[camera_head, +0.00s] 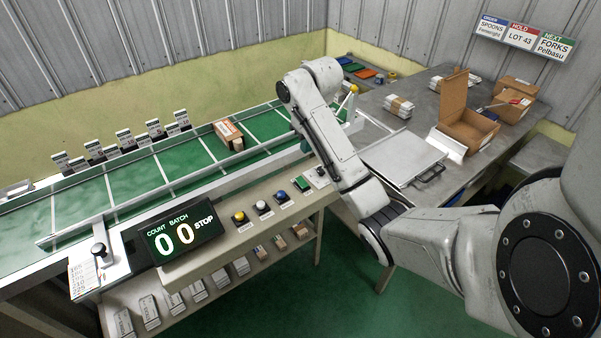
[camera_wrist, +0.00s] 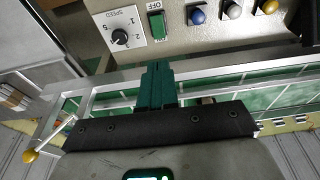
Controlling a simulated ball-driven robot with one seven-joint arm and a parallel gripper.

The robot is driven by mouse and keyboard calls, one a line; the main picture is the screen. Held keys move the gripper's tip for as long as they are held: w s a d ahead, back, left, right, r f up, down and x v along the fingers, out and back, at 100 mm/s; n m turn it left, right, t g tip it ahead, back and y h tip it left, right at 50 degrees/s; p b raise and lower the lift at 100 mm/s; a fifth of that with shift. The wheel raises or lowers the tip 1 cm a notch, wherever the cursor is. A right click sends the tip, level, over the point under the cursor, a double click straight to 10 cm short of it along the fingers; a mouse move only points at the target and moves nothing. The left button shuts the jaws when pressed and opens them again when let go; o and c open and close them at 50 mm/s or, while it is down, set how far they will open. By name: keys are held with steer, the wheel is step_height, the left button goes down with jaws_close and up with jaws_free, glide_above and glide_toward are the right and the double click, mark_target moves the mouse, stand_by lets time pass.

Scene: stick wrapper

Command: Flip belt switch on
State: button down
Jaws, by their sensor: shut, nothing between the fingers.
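The belt switch is a green rocker (camera_wrist: 157,26) on the pale control panel. An upside-down OFF label shows at its upper end in the wrist view. It also shows as a small green patch on the panel in the head view (camera_head: 302,184), left of my forearm. Which way the rocker is tilted is hard to tell. My gripper (camera_wrist: 158,66) has teal fingers held together and empty. In the wrist view its tips are just below the rocker, with a small gap in the picture. In the head view my arm mostly hides the gripper.
A speed knob (camera_wrist: 120,37) is beside the rocker. Blue (camera_wrist: 197,15), white (camera_wrist: 232,11) and yellow (camera_wrist: 268,6) buttons are on its other side. The counter display (camera_head: 172,235) reads 0 0.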

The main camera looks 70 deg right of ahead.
steer(key=b, duration=0.8)
glide_toward(299, 179)
steer(key=shift+s+f, duration=0.1)
steer(key=shift+f, duration=0.3)
steer(key=x, duration=0.4)
steer(key=shift+f+p, duration=0.3)
steer(key=shift+p, duration=0.1)
steer(key=shift+x, duration=0.75)
